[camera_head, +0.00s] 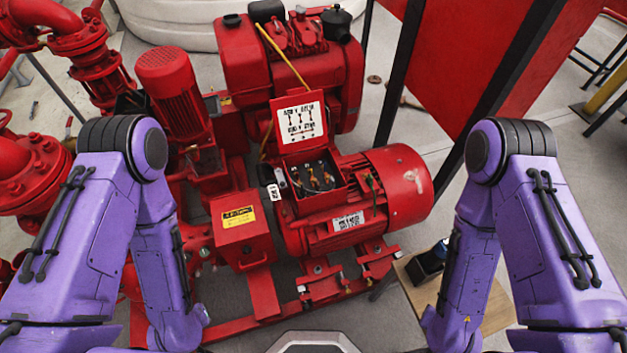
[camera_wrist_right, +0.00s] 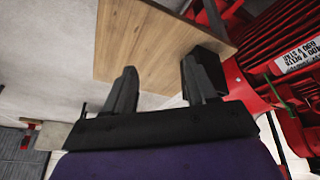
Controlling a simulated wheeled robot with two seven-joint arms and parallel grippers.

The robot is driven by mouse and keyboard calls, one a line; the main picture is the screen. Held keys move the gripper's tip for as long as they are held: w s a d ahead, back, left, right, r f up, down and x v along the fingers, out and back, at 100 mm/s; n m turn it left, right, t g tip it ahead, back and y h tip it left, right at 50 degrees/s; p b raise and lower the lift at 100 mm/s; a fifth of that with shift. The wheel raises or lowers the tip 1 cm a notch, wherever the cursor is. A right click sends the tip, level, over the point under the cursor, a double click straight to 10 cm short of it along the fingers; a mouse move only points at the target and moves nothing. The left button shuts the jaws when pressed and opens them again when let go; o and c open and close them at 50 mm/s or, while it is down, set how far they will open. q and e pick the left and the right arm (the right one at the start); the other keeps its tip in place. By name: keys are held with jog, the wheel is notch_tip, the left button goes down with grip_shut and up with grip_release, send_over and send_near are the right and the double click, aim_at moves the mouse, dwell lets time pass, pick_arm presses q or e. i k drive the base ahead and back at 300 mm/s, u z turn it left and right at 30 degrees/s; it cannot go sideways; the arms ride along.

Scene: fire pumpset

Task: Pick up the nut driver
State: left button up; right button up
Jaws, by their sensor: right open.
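I cannot make out a nut driver in either view. A dark box or holder (camera_head: 428,262), with a bluish part, stands on a small wooden board or tabletop (camera_head: 418,298), partly behind my right arm. In the right wrist view, the wooden top (camera_wrist_right: 140,45) lies beyond my right gripper (camera_wrist_right: 158,66). A black box (camera_wrist_right: 208,68) stands near its right edge, partly behind the right finger. My right gripper is open, with nothing seen between its fingers. My left gripper is outside the views; only my left arm shows in the head view.
The red pumpset fills the middle, with a motor (camera_head: 390,190), an open terminal box (camera_head: 316,178) and a red box with a yellow label (camera_head: 240,222). Red pipes (camera_head: 75,45) stand at left. A red panel (camera_head: 470,60) with dark posts is at upper right.

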aim_at(436, 256)
jog(key=u, duration=0.55)
jog(key=k, duration=1.3)
jog(key=z, duration=0.55)
jog(key=i, duration=1)
jog(key=z, duration=1.9)
jog(key=k, duration=0.75)
jog(key=z, duration=0.3)
